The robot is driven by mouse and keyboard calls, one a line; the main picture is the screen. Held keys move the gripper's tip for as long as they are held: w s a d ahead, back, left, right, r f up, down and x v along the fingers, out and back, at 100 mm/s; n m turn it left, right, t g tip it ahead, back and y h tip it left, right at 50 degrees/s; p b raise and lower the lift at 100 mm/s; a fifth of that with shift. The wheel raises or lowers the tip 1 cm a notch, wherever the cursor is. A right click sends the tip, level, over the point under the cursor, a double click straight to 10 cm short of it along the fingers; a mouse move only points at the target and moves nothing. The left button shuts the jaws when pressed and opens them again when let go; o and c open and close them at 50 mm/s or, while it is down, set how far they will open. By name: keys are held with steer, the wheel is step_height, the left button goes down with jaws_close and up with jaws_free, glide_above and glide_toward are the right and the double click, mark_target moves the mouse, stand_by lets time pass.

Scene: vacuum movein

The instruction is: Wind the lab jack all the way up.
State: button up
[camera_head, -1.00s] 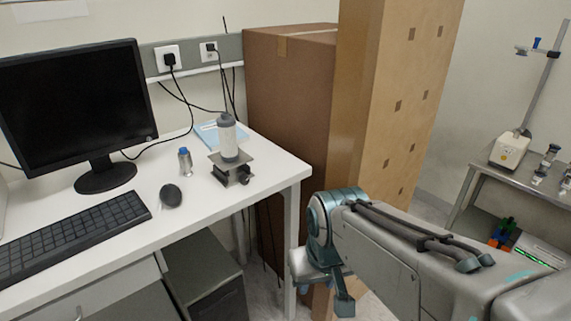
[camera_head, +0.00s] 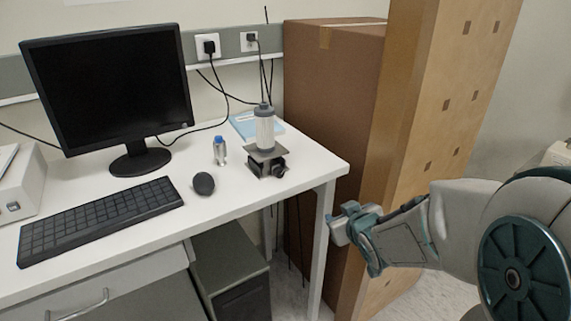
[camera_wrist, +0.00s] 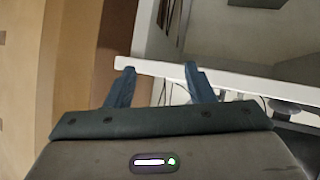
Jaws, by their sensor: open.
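The lab jack (camera_head: 266,163) stands near the right end of the white desk in the head view, with its dark knob (camera_head: 281,171) on the right front side. Its top plate is low over the base. A clear cylinder with a grey cap (camera_head: 264,127) stands upright on the plate. My gripper (camera_head: 334,231) is to the right of the desk's end, lower than the desktop and apart from the jack. In the wrist view its two fingers (camera_wrist: 160,78) are spread with nothing between them. The jack cannot be made out in the wrist view.
The white desk (camera_head: 225,208) also holds a monitor (camera_head: 110,90), a keyboard (camera_head: 100,215), a mouse (camera_head: 204,184), a small blue-capped bottle (camera_head: 220,151) and a light blue booklet (camera_head: 243,124). Tall cardboard boxes (camera_head: 335,110) stand beside the desk, close to my arm.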

mark_target(281, 175)
steer(key=w+a+n+t+y, duration=0.1)
steer(key=w+a+y, duration=0.1)
steer(key=w+a, duration=0.2)
steer(key=w+a+r+n+t+y, duration=0.1)
steer(key=w+a+y, duration=0.2)
steer(key=w+a, duration=0.1)
steer(key=w+a+r+n+t+y, duration=0.1)
steer(key=w+a+y, duration=0.2)
steer(key=a, duration=0.3)
steer(key=shift+b+x, duration=0.3)
steer(key=shift+x, duration=0.6)
steer(key=shift+w+d, duration=0.1)
steer(key=shift+d, duration=0.05)
steer(key=c, duration=1)
